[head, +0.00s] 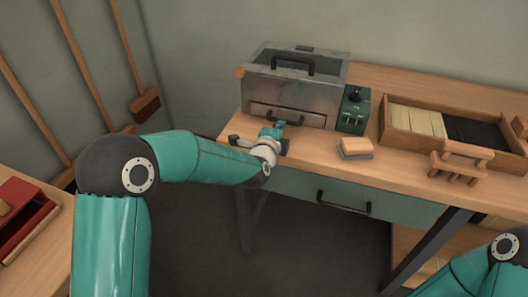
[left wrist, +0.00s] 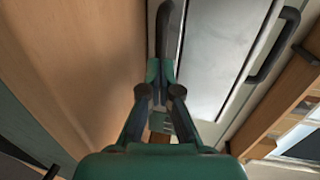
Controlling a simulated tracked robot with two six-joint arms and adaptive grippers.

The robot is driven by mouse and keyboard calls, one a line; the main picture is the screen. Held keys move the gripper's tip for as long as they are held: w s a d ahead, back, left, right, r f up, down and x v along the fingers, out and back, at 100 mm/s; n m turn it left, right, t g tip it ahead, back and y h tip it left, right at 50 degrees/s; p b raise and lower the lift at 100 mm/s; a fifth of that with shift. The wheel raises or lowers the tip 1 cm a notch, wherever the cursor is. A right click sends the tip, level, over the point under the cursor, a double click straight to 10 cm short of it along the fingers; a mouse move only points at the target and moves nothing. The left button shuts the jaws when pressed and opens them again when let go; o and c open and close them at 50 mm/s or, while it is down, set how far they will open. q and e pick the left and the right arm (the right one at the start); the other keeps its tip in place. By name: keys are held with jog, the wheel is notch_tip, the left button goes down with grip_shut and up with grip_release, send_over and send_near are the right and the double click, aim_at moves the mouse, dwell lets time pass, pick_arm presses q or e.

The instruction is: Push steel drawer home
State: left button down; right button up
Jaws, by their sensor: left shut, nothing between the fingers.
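A grey steel box (head: 310,90) with a dark handle on its lid stands on the wooden bench. Its steel drawer (head: 310,116) is low in the front face, with a dark curved handle (head: 287,115). Whether the drawer sits flush is hard to tell. My left gripper (head: 281,124) is at the drawer handle, its fingers shut and empty. In the left wrist view the closed fingertips (left wrist: 160,68) are at the end of the dark handle (left wrist: 165,28), beside the steel front (left wrist: 212,55); contact is unclear. My right gripper is out of view; only part of that arm shows.
A green control box (head: 354,110) stands right of the steel box. A small block (head: 356,148) lies in front of it. A wooden tray (head: 395,138) of cream and black bristles and a wooden stand (head: 461,161) are farther right. A green bench drawer (head: 300,187) is below.

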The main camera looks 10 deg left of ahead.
pick_arm(q)
jog(key=d+v, duration=0.1)
jog(key=v, duration=1.1)
jog(key=s+a+f+n+g, duration=0.1)
jog(key=s+a+f+g, duration=0.1)
jog(key=f, duration=0.6)
jog(key=s+a+f+n+g, duration=0.1)
jog(key=s+a+f+g, duration=0.15)
jog(key=f, duration=0.55)
jog(key=s+a+f+n+g, duration=0.1)
jog(key=s+a+f+g, duration=0.15)
jog(key=f, duration=0.55)
jog(key=s+d+f+n+g+h, duration=0.1)
jog(key=s+d+f+n+g, duration=0.25)
jog(key=s+f+n, duration=0.6)
jog(key=s+d+f+n+g+h, duration=0.25)
jog(key=s+n+g, duration=0.4)
jog(key=s, duration=0.65)
notch_tip(320, 180, up, 16)
jog(key=n+t+p, duration=0.2)
jog(key=p, duration=1.4)
jog(key=shift+w+p, duration=0.25)
jog(key=shift+p, duration=0.15)
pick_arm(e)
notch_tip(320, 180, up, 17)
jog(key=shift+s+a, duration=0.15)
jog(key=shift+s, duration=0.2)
pick_arm(q)
jog(key=shift+y, duration=0.25)
